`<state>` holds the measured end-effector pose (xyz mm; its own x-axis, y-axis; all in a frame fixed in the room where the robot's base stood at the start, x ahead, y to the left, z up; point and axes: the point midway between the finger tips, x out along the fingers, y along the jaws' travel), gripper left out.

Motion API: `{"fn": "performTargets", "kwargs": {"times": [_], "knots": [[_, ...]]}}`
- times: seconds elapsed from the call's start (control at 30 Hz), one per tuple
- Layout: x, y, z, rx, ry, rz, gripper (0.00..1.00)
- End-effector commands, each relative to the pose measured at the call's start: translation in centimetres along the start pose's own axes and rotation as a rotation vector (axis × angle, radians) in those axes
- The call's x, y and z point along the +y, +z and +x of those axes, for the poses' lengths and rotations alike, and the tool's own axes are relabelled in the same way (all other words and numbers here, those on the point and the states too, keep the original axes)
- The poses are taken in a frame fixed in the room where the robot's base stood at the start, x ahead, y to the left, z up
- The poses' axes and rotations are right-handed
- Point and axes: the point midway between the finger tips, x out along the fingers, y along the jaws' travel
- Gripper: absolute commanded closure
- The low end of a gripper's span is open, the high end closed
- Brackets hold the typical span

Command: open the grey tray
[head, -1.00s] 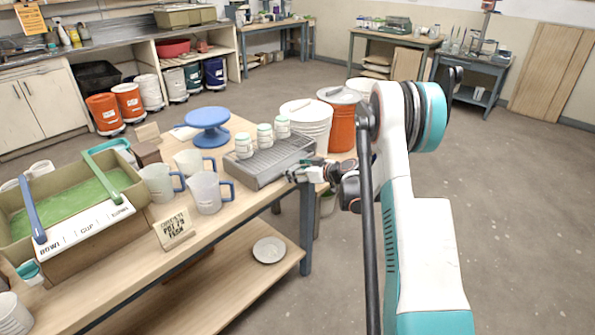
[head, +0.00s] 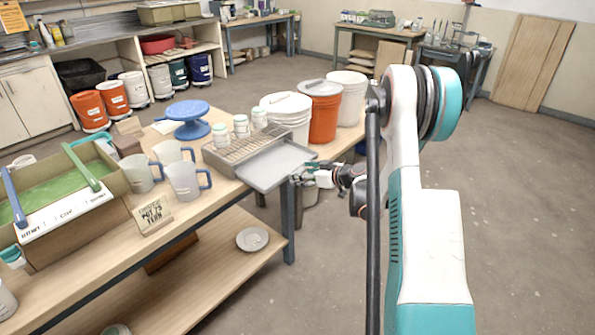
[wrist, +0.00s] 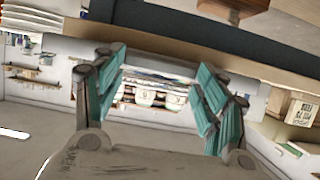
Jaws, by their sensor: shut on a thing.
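The grey tray (head: 277,166) is a flat, shallow drawer-like tray. In the head view it sticks out toward the near side from under a grey slatted rack (head: 243,142) on the wooden table. My gripper (head: 297,177) is at the tray's right front edge, shut on it just past the table's edge. In the wrist view the teal fingers of my gripper (wrist: 162,92) stand to either side of the middle; the grip itself is hard to make out there.
White jars (head: 240,126) stand on the rack. White and orange buckets (head: 322,118) stand behind it. Jugs (head: 186,180), a sign (head: 152,216) and a green-filled basin (head: 45,190) are to the left. Open floor lies to the right.

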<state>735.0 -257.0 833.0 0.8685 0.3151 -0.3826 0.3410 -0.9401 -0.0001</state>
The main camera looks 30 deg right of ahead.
Motion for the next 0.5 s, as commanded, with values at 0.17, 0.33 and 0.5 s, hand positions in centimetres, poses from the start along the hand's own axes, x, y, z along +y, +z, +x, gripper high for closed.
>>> {"fn": "performTargets", "kwargs": {"times": [0.17,0.33,0.5], "knots": [[0.00,-0.03,0.03,0.000,0.000,-0.001,0.77],[0.00,-0.04,0.04,0.000,0.000,-0.001,0.13],[-0.01,-0.05,0.05,0.001,0.000,-0.001,0.13]]}}
